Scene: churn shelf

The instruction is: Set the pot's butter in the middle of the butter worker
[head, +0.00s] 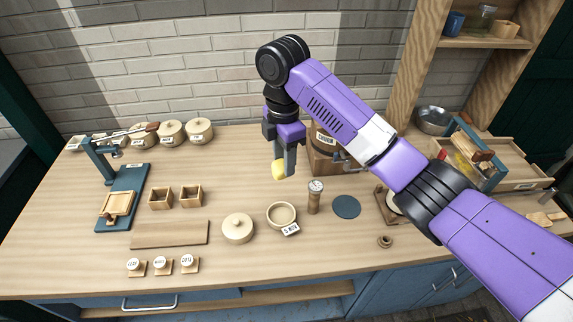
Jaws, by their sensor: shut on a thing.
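My gripper (279,167) is shut on a yellow lump of butter (279,173), held above the bench, behind the open pot. The round wooden pot (271,222) has a label on its front and looks empty inside. A round lid with a knob (238,228) lies to its left. I cannot tell for sure which fixture is the butter worker. A blue lever stand with a wooden tray (117,203) is at the left. A flat wooden trough (511,180) is at the far right, partly behind a blue-sided box.
A wooden grinder-like cylinder (314,197) and a blue disc (346,207) stand right of the pot. A labelled wooden churn (322,160) is beside my gripper. Two small square boxes (160,198) and several labelled stamps (162,265) are at left.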

